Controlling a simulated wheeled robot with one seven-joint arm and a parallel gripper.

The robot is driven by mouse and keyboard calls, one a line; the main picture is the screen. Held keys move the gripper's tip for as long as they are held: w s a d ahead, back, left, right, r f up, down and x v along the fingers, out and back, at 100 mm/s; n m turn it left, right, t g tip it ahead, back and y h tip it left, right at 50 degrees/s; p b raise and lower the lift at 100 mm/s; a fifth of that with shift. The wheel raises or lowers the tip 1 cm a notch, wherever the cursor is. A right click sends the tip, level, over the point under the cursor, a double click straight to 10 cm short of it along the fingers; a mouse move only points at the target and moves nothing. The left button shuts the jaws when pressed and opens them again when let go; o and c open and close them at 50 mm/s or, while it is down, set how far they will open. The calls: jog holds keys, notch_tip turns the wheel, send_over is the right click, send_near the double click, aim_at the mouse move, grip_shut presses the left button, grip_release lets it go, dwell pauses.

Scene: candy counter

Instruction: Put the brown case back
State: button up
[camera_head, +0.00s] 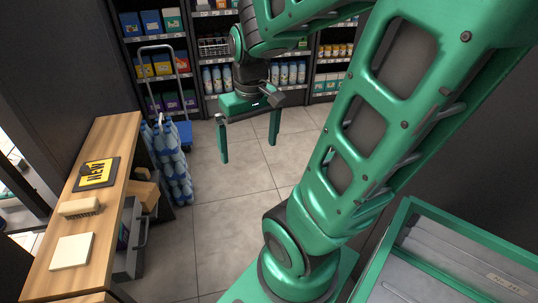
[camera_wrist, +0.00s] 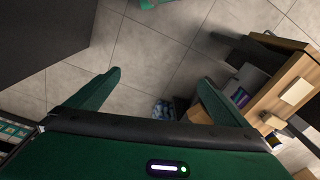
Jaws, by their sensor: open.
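My gripper (camera_head: 248,150) hangs open and empty over the tiled floor, its two green fingers pointing down and well apart.
On the counter lie a yellow NEW sign (camera_head: 96,173), a brush (camera_head: 80,207) and a cream square block (camera_head: 72,251). A trolley (camera_head: 165,70) and blue-white bottle packs (camera_head: 172,160) stand beyond the counter. Stocked shelves (camera_head: 215,45) line the back. The middle floor is clear.

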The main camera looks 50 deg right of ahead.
jog(key=s+m+g, duration=0.1)
jog(key=s+m, duration=0.1)
jog(key=s, duration=0.6)
jog(key=shift+a+r, duration=0.4)
dwell(0.6)
